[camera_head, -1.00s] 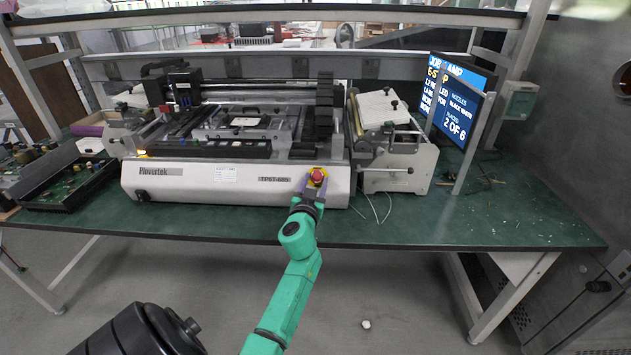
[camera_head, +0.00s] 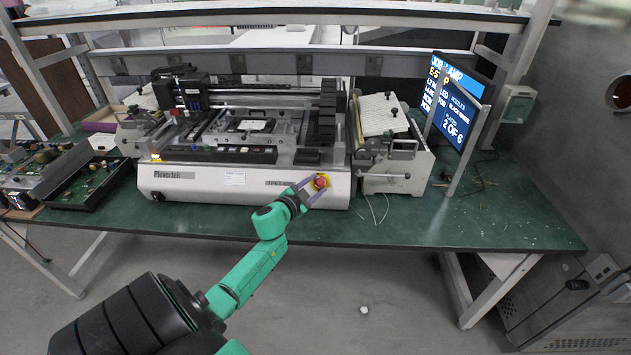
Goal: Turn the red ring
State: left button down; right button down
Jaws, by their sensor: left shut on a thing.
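The red ring (camera_head: 321,181) is a small round red knob on a yellow surround at the front right of the white machine (camera_head: 205,182) labelled Plovertek. My left gripper (camera_head: 314,188), on a green arm, reaches it from the lower left. Its two purple-grey fingers are shut on the ring, one above left and one below right. The fingers hide part of the yellow surround. My right gripper is not in view.
The machine stands on a green bench (camera_head: 400,230). A smaller white unit (camera_head: 395,160) stands close to its right, with thin wires below. A screen (camera_head: 457,100) stands further right. Circuit boards (camera_head: 85,180) lie at the left.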

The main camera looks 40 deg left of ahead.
pick_arm(q)
jog(key=shift+a, duration=0.1)
dwell(0.4)
jog(key=c, duration=0.5)
grip_release()
jog(key=shift+o, duration=1.1)
jog(key=shift+w+f, duration=0.1)
jog(key=v, duration=1.4)
jog(key=shift+s+r, duration=0.2)
jog(key=shift+s, duration=0.1)
jog(key=shift+w, duration=0.1)
